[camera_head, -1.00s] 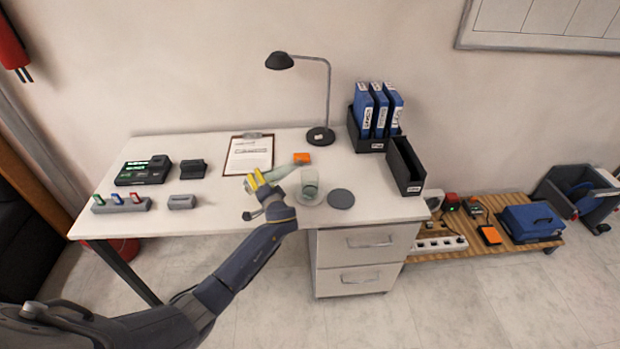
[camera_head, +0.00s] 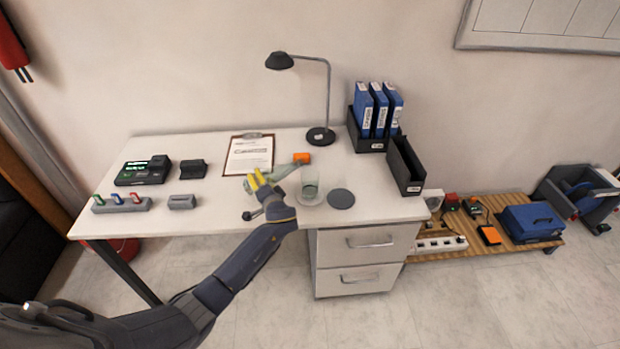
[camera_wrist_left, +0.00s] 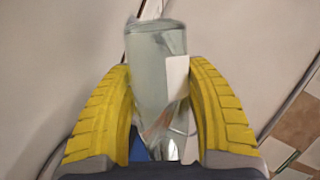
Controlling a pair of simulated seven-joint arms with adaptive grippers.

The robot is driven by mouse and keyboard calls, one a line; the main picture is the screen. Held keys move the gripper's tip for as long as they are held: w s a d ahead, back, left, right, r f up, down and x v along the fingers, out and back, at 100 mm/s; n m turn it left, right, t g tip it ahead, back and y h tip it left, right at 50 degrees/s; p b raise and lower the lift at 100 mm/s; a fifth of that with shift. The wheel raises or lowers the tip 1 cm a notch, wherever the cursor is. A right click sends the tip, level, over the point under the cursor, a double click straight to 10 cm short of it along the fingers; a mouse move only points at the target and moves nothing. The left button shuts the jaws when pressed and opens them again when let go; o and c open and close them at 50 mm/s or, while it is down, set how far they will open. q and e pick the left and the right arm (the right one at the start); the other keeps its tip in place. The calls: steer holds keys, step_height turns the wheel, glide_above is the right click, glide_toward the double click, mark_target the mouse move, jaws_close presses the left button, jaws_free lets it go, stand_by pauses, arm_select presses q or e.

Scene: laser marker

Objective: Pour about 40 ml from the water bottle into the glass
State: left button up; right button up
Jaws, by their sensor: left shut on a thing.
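The water bottle (camera_wrist_left: 155,65) is clear and pale green, with a white label, and sits between the yellow fingers of my left gripper (camera_wrist_left: 160,110). In the head view the bottle (camera_head: 285,171) lies tilted, its upper end toward the glass. My left gripper (camera_head: 257,181) is shut on it above the desk. The glass (camera_head: 310,188) stands upright on the desk just right of the gripper, on a pale round coaster. It seems to hold some greenish liquid low down; the amount is too small to tell. My right gripper is not in view.
A dark grey round disc (camera_head: 341,198) lies to the right. Small devices occupy the desk's left.

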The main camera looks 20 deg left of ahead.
mark_target(287, 165)
arm_select(q)
steer(key=shift+w+d+f+n+h, duration=0.15)
steer(key=shift+d+n, duration=0.15)
steer(key=shift+d, duration=0.05)
steer(key=shift+w+d+f+n+h, duration=0.1)
steer(key=shift+d+f+n+h, duration=0.05)
steer(key=shift+d+n, duration=0.2)
steer(key=shift+w+d+r+n+h+b, duration=0.15)
steer(key=shift+w+d+n+h, duration=0.15)
steer(key=shift+d+n, duration=0.25)
steer(key=shift+w+d+r+n+h+b, duration=0.15)
steer(key=shift+d+n+h, duration=0.15)
steer(key=shift+d, duration=0.35)
steer(key=shift+w+d+n+h, duration=0.2)
steer(key=shift+d+n+h, duration=0.2)
steer(key=shift+d+n, duration=0.25)
steer(key=r+n, duration=0.1)
steer(key=r, duration=0.1)
steer(key=d+r+h, duration=0.1)
steer(key=d+r+n, duration=0.1)
steer(key=r, duration=0.1)
steer(key=shift+w+r+n+h+b, duration=0.35)
steer(key=shift+w+h, duration=0.05)
steer(key=shift+w+d+r+n+h, duration=0.3)
steer(key=shift+d+r+n+h, duration=0.35)
steer(key=shift+d, duration=0.2)
steer(key=shift+r, duration=0.1)
